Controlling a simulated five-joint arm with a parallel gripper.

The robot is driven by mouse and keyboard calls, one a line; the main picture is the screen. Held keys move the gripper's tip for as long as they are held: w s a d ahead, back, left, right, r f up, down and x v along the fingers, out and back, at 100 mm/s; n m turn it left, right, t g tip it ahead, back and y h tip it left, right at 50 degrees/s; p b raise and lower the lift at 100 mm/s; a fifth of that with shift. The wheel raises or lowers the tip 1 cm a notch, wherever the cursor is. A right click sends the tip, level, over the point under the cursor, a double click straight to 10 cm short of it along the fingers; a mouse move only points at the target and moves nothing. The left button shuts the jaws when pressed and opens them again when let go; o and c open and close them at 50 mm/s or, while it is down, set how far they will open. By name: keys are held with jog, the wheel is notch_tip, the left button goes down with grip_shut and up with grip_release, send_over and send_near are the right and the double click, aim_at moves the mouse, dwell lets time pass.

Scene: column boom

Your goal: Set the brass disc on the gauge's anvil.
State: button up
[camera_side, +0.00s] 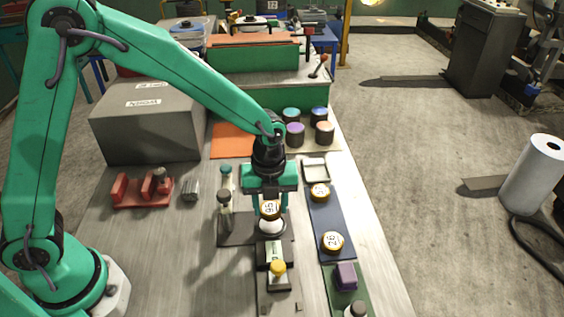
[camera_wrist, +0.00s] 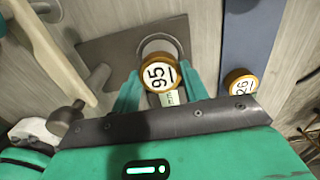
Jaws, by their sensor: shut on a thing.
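My gripper (camera_side: 270,204) is shut on a brass disc (camera_side: 268,209) with a white face marked 95. The same disc shows between my green fingertips in the wrist view (camera_wrist: 158,74). In the side view a pale round anvil (camera_side: 271,227) shows directly below the disc, on the gauge's dark base plate (camera_side: 232,233). The wrist view shows the base plate (camera_wrist: 112,50) and a grey ring edge (camera_wrist: 160,38) past the disc. I cannot tell whether the disc touches the anvil. My gripper hides part of the gauge.
Two similar discs lie on a blue mat to the right, one farther back (camera_side: 320,191) and one nearer (camera_side: 332,241). Upright posts (camera_side: 225,212) stand close left of my gripper. A yellow-topped piece (camera_side: 278,270) stands in front. A large grey box (camera_side: 148,118) stands back left.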

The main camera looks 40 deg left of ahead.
aim_at(270, 224)
jog(key=shift+f, duration=1.65)
jog(key=shift+f, duration=0.35)
jog(key=shift+f, duration=0.4)
jog(key=o, duration=1.1)
jog(key=shift+s, duration=0.1)
jog(key=shift+o, duration=0.6)
notch_tip(270, 224, up, 14)
jog(key=shift+f, duration=0.25)
